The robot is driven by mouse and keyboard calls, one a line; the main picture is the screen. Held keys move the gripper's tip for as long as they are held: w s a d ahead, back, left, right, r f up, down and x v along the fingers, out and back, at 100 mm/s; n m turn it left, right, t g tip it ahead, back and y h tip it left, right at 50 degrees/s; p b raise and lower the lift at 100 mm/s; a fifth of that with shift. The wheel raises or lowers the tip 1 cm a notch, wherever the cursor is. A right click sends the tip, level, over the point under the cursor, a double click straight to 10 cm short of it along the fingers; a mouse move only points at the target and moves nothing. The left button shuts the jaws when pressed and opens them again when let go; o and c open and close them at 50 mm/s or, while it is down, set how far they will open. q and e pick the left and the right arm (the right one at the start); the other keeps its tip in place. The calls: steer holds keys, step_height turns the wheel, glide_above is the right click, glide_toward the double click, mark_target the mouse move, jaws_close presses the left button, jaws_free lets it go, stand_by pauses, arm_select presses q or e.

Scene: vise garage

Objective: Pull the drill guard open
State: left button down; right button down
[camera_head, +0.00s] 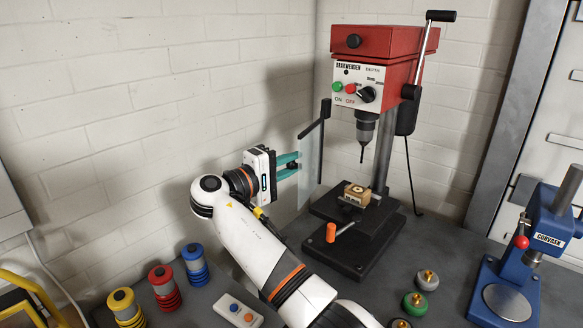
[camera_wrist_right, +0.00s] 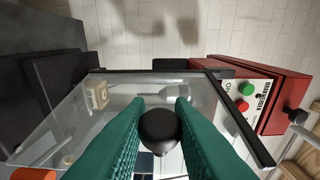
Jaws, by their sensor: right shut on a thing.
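The red drill press (camera_head: 375,42) stands at the back against the wall. Its guard (camera_head: 311,165) is a clear panel with a black frame, standing upright at the left of the drill bit, seen at a steep angle. My right gripper (camera_head: 296,166) is at the left side of the guard with its green fingers pointing right. In the right wrist view the fingers (camera_wrist_right: 160,112) are shut on the guard's round black knob (camera_wrist_right: 160,130), and the clear panel (camera_wrist_right: 125,90) lies behind it. My left gripper is not in view.
A wooden block (camera_head: 357,194) sits on the drill's black base, with an orange-handled clamp (camera_head: 331,232) at its front. Coloured spools (camera_head: 162,280) and a button box (camera_head: 240,310) are at the front left. A blue press (camera_head: 540,245) stands at right.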

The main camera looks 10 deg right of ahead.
stand_by(0.3)
steer(key=c, duration=1.3)
jaws_free()
steer(key=shift+w, duration=0.1)
